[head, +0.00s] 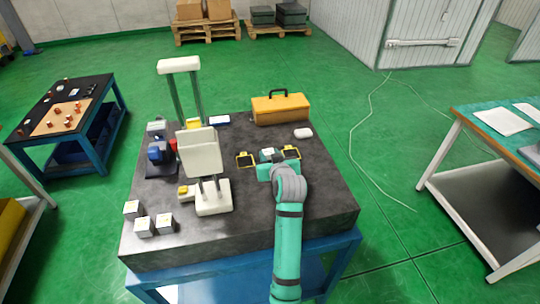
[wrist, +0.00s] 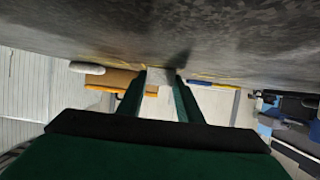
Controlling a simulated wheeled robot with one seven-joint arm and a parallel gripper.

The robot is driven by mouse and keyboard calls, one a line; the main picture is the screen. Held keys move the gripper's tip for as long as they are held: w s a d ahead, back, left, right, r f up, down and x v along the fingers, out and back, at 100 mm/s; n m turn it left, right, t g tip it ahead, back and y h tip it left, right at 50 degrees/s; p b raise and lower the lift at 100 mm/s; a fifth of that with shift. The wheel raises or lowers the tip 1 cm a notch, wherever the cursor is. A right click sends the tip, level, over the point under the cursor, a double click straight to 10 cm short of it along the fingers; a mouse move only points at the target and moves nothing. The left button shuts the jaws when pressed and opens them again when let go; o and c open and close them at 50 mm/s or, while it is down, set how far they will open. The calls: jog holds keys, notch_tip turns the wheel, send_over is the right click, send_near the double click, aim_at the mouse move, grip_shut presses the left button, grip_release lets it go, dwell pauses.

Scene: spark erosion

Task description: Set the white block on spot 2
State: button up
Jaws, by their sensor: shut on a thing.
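My gripper (head: 268,156) is low over the dark table top, its arm reaching in from the front. In the wrist view, the fingers (wrist: 164,95) are shut on a pale block (wrist: 159,76), which looks like the white block. In the head view the hand mostly hides it. Two yellow-framed dark squares lie on the table, one left (head: 246,159) and one right (head: 291,153) of my gripper. I cannot read any number on them, so I cannot tell which is spot 2. Whether the block touches the table is unclear.
A white machine (head: 202,155) stands left of my gripper. Several pale cubes (head: 143,227) sit at the front left. A yellow toolbox (head: 280,108) and a white rounded thing (head: 303,133) are behind. The right front of the table top (head: 325,205) is clear.

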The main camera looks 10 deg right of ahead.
jog(key=shift+a, duration=0.2)
jog(key=o, duration=1.2)
jog(key=shift+c, duration=0.2)
jog(key=shift+o, duration=0.2)
jog(key=shift+d, duration=0.2)
jog(key=shift+s+d, duration=0.1)
jog(key=shift+s+r, duration=0.15)
jog(key=shift+s, duration=0.05)
jog(key=v, duration=1.1)
jog(key=shift+s, duration=0.25)
